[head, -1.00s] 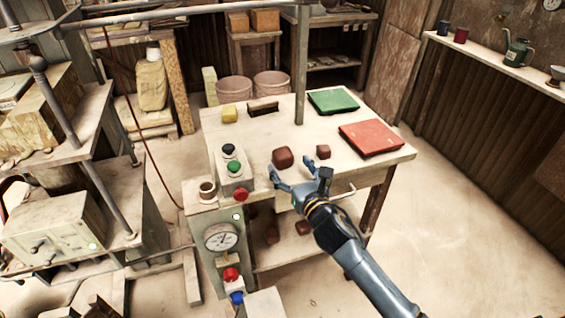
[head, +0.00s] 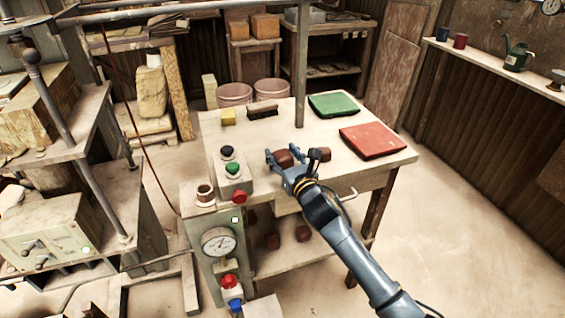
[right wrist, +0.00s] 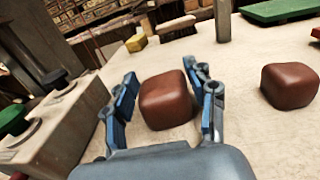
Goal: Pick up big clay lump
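The big clay lump (right wrist: 167,101) is a reddish-brown rounded block on the table. It also shows in the head view (head: 284,158), partly hidden by my gripper. My right gripper (right wrist: 160,92) is open, with its blue fingers on either side of the lump. In the head view, the right gripper (head: 292,158) reaches over the table from the lower right. Whether the fingers touch the lump I cannot tell. My left gripper is not in view.
The control box (head: 232,174) with black, green and red buttons stands left of the lump. A yellow block (head: 228,117) and a brush (head: 262,111) lie farther back. A green tray (head: 333,105) and a red tray (head: 372,141) lie on the table's right side.

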